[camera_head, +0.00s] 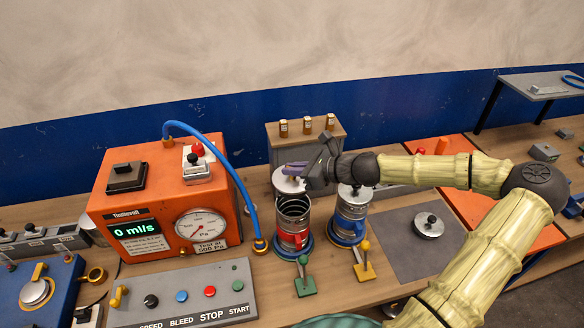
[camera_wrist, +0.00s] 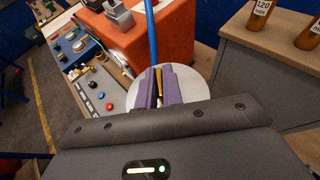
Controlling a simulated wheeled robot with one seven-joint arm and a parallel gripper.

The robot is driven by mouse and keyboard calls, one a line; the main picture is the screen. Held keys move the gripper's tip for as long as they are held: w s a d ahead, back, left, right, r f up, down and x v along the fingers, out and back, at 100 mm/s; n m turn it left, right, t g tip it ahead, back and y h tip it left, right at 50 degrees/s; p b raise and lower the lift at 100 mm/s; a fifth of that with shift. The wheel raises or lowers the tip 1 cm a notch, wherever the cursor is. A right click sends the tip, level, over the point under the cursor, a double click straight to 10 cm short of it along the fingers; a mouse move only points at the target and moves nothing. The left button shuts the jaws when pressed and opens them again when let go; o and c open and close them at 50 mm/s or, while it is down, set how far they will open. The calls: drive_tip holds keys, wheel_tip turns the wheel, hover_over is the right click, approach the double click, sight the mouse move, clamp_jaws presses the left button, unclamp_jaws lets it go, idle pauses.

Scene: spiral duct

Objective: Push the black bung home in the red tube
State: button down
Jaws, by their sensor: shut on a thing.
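The red tube (camera_head: 294,241) stands upright on a blue base, a ribbed metal cylinder with a red band and an open mouth. My gripper (camera_head: 294,169) is shut on the knob of a round, light grey bung (camera_head: 284,184) with purple fingers. The bung is above the tube's mouth and slightly behind it in the head view, apart from the rim. In the wrist view my gripper (camera_wrist: 160,85) has the bung's pale disc (camera_wrist: 196,88) under the fingertips; the knob is mostly hidden between the fingers, and the tube is hidden.
A blue-banded tube (camera_head: 349,222) with a knobbed cap stands to the right. Green (camera_head: 305,280) and yellow (camera_head: 363,262) levers stand in front. An orange meter (camera_head: 160,200) with a blue hose (camera_head: 235,165) is on the left. Another knobbed disc (camera_head: 428,228) lies on a grey mat.

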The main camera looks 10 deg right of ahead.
sight(294, 183)
drive_tip(key=shift+s+d+r+p, duration=0.15)
drive_tip(key=shift+d+r+p, duration=0.05)
drive_tip(key=shift+d+p, duration=0.1)
drive_tip(key=shift+a+f+b, duration=0.2)
drive_tip(key=shift+f+b, duration=1.65)
drive_tip(key=shift+f, duration=1.05)
drive_tip(key=shift+w+f, duration=0.15)
drive_tip(key=shift+w, duration=0.05)
drive_tip(key=shift+w, duration=0.1)
drive_tip(key=shift+d, duration=0.15)
drive_tip(key=shift+a, duration=0.35)
drive_tip(key=shift+s, duration=0.2)
drive_tip(key=shift+d+p, duration=0.2)
drive_tip(key=shift+p, duration=0.35)
